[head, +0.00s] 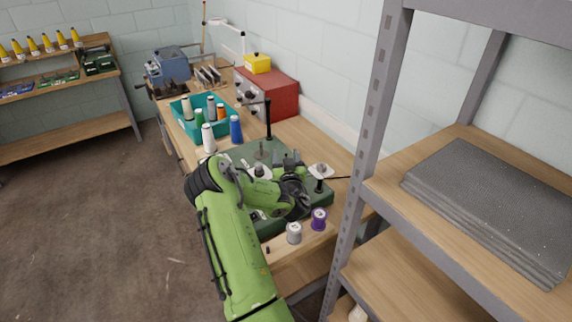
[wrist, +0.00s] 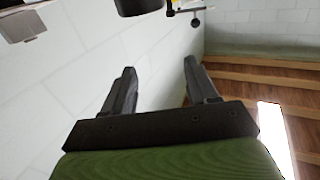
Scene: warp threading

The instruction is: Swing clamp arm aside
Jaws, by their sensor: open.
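A green-based machine (head: 272,223) sits on the workbench, partly hidden behind my green arm. A dark post (head: 268,122) with a thin crossbar rises at its far side. A short black post (head: 319,187) with a thin rod pointing right stands at its right side. I cannot tell which of these is the clamp arm. My gripper (head: 293,190) is over the machine, left of the short post. In the wrist view my gripper (wrist: 160,67) has its two fingers apart with nothing between them. A dark part (wrist: 138,6) and a small rod with a knob (wrist: 195,14) show beyond the fingertips.
White (head: 294,233) and purple (head: 319,219) thread spools stand at the bench's near edge. A teal tray (head: 178,117) of cones and a red box (head: 284,97) stand farther back. A metal-framed shelf (head: 366,150) stands close on the right. Open floor lies left.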

